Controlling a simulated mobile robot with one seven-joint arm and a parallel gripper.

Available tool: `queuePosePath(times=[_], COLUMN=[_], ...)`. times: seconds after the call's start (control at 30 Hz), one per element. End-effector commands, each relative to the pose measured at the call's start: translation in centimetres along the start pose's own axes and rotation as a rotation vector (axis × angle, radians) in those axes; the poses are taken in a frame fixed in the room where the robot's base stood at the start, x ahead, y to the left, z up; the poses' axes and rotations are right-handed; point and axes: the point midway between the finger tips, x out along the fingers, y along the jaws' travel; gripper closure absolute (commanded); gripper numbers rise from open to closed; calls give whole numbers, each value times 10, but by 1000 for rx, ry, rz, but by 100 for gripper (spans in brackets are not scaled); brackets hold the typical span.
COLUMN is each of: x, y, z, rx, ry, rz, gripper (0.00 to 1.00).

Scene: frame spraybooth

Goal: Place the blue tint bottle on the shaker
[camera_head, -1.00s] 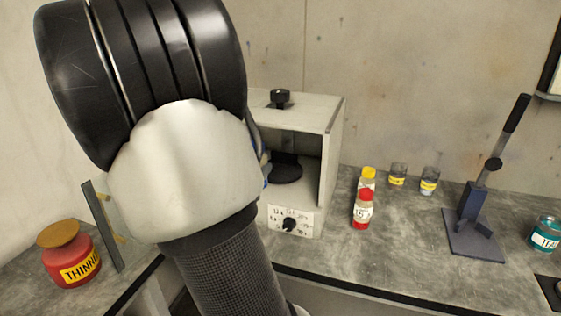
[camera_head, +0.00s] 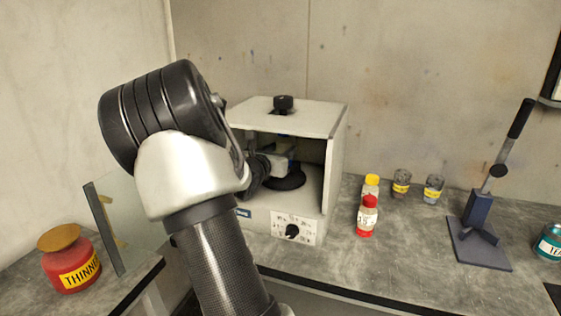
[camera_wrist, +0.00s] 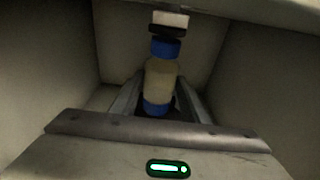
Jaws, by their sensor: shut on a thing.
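The shaker (camera_head: 335,160) is a pale open-fronted box with a dial on its front and a black knob on top. My gripper (camera_head: 284,163) reaches inside it, over a round black plate (camera_head: 284,181). In the wrist view my gripper (camera_wrist: 158,103) is shut on the blue tint bottle (camera_wrist: 160,78), a pale bottle with a blue cap and blue lower end. A black and white clamp part (camera_wrist: 169,22) shows close to the cap. The bottle's contact with the plate cannot be told. My arm hides the shaker's left side.
A yellow-capped bottle (camera_head: 371,182) and a red-capped bottle (camera_head: 367,217) stand right of the shaker. Two small cups (camera_head: 401,184) (camera_head: 433,189) are behind. A lever press (camera_head: 478,225) and teal can (camera_head: 549,244) stand further right. A red thinner jar (camera_head: 71,262) and a clear panel (camera_head: 117,225) are left.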

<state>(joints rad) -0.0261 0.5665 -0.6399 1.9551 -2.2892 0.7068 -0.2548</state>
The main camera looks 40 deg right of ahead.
Motion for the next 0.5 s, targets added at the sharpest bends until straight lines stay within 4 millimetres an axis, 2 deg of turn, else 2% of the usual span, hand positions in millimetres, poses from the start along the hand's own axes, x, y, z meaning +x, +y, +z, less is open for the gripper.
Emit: queuePosePath(times=[0.03,0.1,0.27,0.3,0.4,0.5], x=[0,0,-1,-1,-1,-1], y=[-1,-1,-1,0,0,0], z=[-26,-34,-37,-38,-36,-34], rx=[-12,-12,-11,-12,-11,-10], ry=[34,38,42,44,40,36], rz=[0,0,0,1,1,1], gripper=[100,100,100,57,41,40])
